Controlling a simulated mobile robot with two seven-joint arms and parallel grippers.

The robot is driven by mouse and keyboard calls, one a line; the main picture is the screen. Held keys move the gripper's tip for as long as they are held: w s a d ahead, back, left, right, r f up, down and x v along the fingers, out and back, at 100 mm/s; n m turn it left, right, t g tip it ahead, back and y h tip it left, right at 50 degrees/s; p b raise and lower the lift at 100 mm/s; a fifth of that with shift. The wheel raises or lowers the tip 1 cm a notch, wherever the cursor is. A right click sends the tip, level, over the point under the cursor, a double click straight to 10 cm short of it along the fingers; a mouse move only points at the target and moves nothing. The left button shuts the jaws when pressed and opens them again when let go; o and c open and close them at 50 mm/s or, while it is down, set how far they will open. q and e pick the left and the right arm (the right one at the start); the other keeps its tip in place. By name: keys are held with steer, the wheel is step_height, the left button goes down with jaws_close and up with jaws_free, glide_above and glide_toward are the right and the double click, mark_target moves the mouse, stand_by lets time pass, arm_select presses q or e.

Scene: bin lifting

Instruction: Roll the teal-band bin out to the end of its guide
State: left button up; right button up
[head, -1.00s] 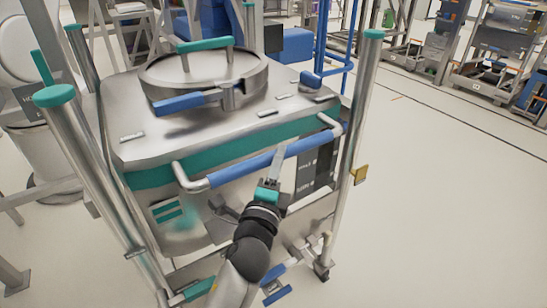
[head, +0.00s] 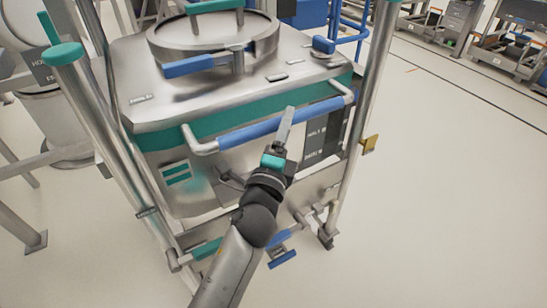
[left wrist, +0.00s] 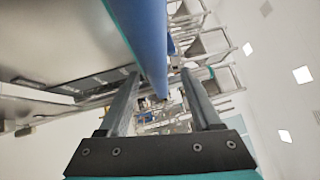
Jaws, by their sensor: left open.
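The teal-band bin (head: 150,113) is a large steel bin with a teal band below its top, standing upright between steel posts. A blue grip bar (head: 245,132) runs across its front; it also shows in the left wrist view (left wrist: 150,35). My left gripper (head: 289,112) is at the bar's right half, its fingers overlapping the bar in the head view. In the left wrist view my open left gripper (left wrist: 160,72) has the blue bar running between its two spread fingers; I cannot tell whether either touches it. My right gripper is not in view.
A steel post with a teal cap (head: 62,54) stands at the left, and another post (head: 365,110) at the right with a yellow tab. A blue pedal (head: 282,257) sits low at the front. The floor to the right (head: 450,200) is clear.

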arm_select(q)
steer(key=b+v, duration=0.2)
steer(key=v, duration=1.2)
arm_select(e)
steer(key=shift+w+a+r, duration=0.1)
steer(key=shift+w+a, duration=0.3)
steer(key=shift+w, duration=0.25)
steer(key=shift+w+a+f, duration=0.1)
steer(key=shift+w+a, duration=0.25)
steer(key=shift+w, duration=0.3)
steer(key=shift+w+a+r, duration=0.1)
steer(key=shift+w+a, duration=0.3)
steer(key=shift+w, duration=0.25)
arm_select(q)
steer(key=shift+r, duration=0.1)
